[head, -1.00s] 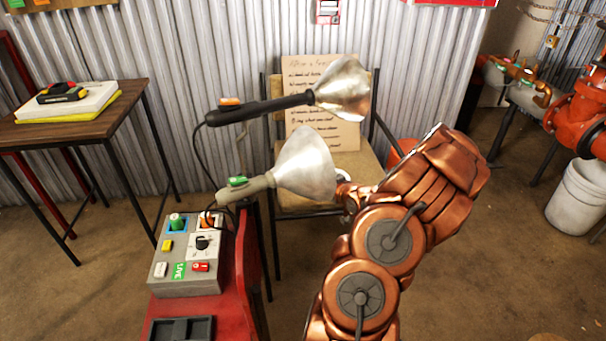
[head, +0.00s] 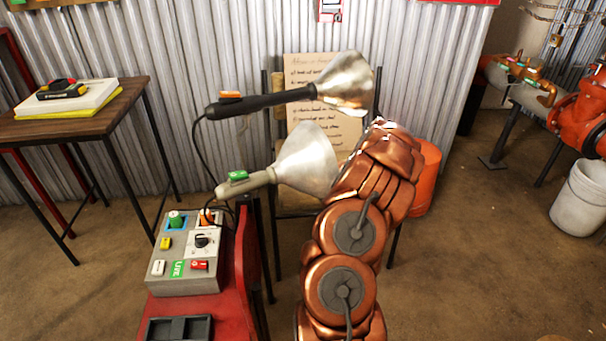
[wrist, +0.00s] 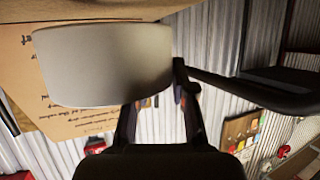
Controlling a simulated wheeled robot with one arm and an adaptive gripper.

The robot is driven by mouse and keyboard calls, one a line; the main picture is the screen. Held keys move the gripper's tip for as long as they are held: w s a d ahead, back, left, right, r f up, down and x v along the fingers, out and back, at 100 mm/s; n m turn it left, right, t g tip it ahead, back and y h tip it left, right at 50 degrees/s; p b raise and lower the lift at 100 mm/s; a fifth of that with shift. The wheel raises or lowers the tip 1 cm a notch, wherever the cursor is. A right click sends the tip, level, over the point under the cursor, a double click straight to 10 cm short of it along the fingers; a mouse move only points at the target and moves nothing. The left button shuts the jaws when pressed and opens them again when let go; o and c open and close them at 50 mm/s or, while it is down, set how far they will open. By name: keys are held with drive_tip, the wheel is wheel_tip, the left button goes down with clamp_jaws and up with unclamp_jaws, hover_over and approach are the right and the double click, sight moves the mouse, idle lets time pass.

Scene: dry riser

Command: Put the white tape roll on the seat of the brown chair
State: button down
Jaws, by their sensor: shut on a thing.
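The white tape roll (wrist: 100,65) fills the upper left of the wrist view, at the fingertips of my gripper (wrist: 160,98). My gripper is shut on it. A tan surface (wrist: 110,10), which looks like the chair seat, runs along the top of the wrist view beside the roll; I cannot tell whether they touch. In the head view the brown chair (head: 293,203) stands against the corrugated wall, its seat mostly hidden by a lamp and my arm. My gripper and the roll are hidden there.
A handwritten cardboard sign (head: 300,75) leans on the chair. Two lamps, one black-handled (head: 265,106) and one grey-handled (head: 305,160), stick out before it. A grey control box (head: 185,262) sits on a red stand. An orange bucket (head: 425,178) stands right of the chair.

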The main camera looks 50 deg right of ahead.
wheel_tip(320, 180, down, 3)
drive_tip(key=shift+f+b, duration=0.2)
drive_tip(key=shift+b, duration=0.45)
drive_tip(key=c, duration=0.9)
unclamp_jaws()
drive_tip(key=shift+s+r, duration=0.15)
drive_tip(key=shift+r, duration=0.05)
drive_tip(key=p+v, duration=0.2)
drive_tip(key=v, duration=0.9)
drive_tip(key=shift+s, duration=0.35)
drive_tip(key=shift+a, duration=0.1)
